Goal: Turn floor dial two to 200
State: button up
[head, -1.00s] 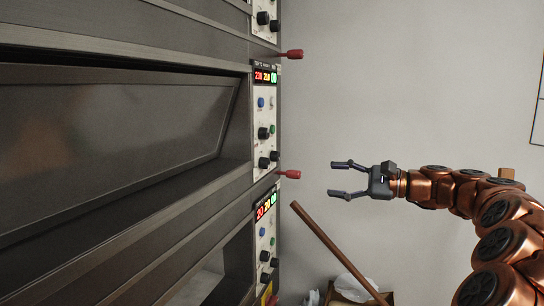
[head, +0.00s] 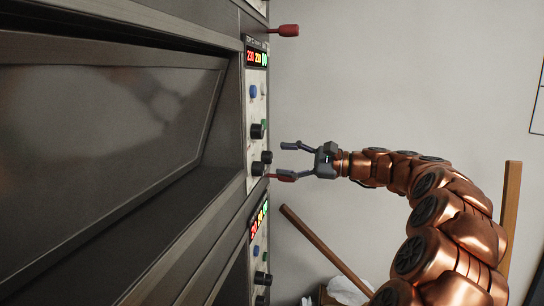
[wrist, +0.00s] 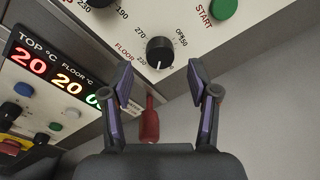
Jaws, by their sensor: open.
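The floor dial (wrist: 160,52), a black round knob on a white panel labelled FLOOR, shows in the wrist view just past my fingertips, roughly centred between them. Its white mark points down the picture, near the 220–230 end of the printed scale. My gripper (wrist: 159,72) is open and empty, with a finger to each side of the dial and apart from it. In the head view my gripper (head: 287,161) is just right of the middle panel's lower black knobs (head: 265,157). The deck number cannot be read.
A red-handled lever (wrist: 149,125) sticks out close to my left finger in the wrist view. Another red lever (head: 284,31) is higher up. A green START button (wrist: 222,8) is near the dial. A brown pole (head: 325,250) leans below my arm.

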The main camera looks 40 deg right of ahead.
aim_at(267, 158)
jog(key=shift+x, duration=1.7)
jog(key=shift+c, duration=0.3)
grip_shut()
jog(key=shift+f, duration=0.1)
jog(key=n+b, duration=0.4)
jog(key=shift+b, duration=0.3)
